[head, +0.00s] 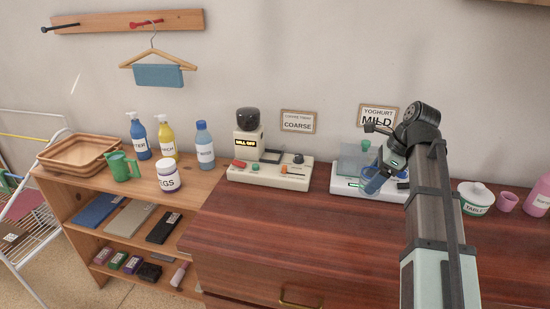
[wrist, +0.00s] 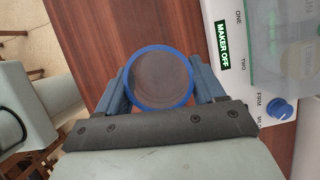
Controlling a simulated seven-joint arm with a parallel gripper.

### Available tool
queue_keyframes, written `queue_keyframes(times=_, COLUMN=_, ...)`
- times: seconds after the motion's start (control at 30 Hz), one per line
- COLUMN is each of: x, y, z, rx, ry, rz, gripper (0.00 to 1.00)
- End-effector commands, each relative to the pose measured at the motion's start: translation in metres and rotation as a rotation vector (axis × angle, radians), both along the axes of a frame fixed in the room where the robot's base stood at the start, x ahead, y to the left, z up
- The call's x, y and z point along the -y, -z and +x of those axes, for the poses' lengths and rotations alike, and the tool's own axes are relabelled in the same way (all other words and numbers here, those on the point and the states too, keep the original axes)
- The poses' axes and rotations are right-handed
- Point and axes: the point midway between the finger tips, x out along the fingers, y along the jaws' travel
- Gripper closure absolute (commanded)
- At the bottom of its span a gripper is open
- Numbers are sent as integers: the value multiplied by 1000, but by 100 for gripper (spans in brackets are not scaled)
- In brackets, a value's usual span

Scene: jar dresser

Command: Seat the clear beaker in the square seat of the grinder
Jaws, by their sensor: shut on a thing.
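The clear beaker (wrist: 162,80) has a blue rim and shows between my blue fingers in the wrist view, with the brown dresser top seen through it. My gripper (wrist: 164,90) is shut on it. In the head view my gripper (head: 376,178) is at the front of the white yoghurt maker, right of the grinder; the beaker is hard to tell from the blue fingers there. The cream grinder (head: 245,142) stands at the middle of the dresser, with a dark hopper and a "MILL OFF" display. A dark patch shows on its base right of the tower; whether this is the square seat is unclear.
The yoghurt maker (head: 345,187), labelled "MAKER OFF" in the wrist view, is close to my gripper. Bottles and a jar (head: 168,177) stand left of the grinder. The dresser front (head: 290,225) is clear.

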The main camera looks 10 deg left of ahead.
Motion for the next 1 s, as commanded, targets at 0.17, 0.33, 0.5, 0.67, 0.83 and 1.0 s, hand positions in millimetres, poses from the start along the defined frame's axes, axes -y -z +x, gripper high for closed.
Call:
queue_keyframes(times=0.17, x=-55, y=-18, z=7, rx=1, ry=-87, rz=0, gripper=68)
queue_keyframes(times=0.33, x=-108, y=-43, z=22, rx=2, ry=-166, rz=1, gripper=68)
queue_keyframes(times=0.5, x=-167, y=-76, z=44, rx=1, ry=-243, rz=0, gripper=68)
queue_keyframes(times=0.67, x=-224, y=-112, z=68, rx=1, ry=-306, rz=0, gripper=68)
queue_keyframes(times=0.83, x=-279, y=-154, z=98, rx=1, ry=-330, rz=0, gripper=68)
queue_keyframes(times=1.0, x=-317, y=-198, z=140, rx=2, ry=-284, rz=0, gripper=68)
